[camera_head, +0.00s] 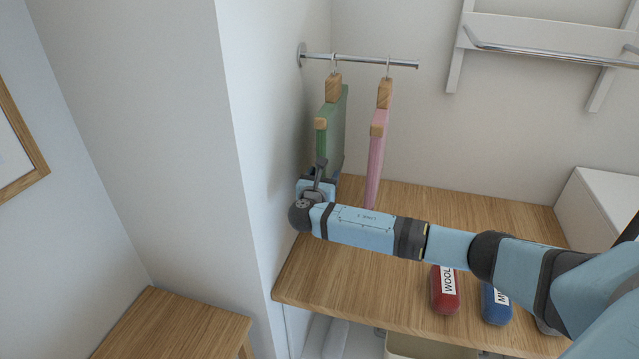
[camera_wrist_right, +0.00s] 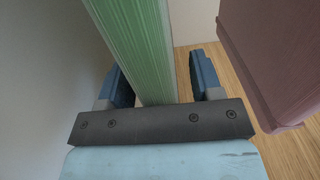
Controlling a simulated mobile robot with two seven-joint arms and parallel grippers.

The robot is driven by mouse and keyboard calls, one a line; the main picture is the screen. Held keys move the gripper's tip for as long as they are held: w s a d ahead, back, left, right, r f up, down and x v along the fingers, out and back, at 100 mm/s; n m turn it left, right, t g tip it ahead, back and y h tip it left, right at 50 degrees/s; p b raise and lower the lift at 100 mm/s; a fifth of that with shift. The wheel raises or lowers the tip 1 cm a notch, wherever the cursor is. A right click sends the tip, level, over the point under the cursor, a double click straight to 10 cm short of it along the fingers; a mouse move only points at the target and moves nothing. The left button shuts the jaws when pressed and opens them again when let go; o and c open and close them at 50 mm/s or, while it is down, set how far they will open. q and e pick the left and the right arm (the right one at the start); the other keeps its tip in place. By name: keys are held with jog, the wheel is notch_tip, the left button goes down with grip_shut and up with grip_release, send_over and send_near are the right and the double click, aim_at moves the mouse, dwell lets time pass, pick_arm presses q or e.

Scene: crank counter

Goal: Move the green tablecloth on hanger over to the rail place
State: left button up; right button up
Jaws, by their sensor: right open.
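The green tablecloth on its wooden hanger (camera_head: 334,125) hangs from a short metal rail (camera_head: 360,60) on the wall at the left. Its lower part is hidden behind my right gripper in the head view. My right gripper (camera_head: 321,178) is at the cloth's lower part. In the right wrist view the green cloth (camera_wrist_right: 142,45) passes between the two blue fingers of the gripper (camera_wrist_right: 160,83). The fingers are open, with a gap on each side of the cloth. My left gripper is not in view.
A pink cloth on a hanger (camera_head: 377,145) hangs close to the right of the green one. A wooden counter (camera_head: 440,205) lies below, with red (camera_head: 444,290) and blue (camera_head: 495,304) bottles. A longer wall rail (camera_head: 550,53) is at upper right, above a white box (camera_head: 600,215).

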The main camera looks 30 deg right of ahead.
jog(key=shift+w+d, duration=0.2)
grip_shut()
notch_tip(320, 180, up, 2)
jog(key=shift+r+p, duration=0.15)
jog(key=shift+p, duration=1)
jog(key=shift+b+x, duration=0.8)
jog(key=shift+x, duration=2.7)
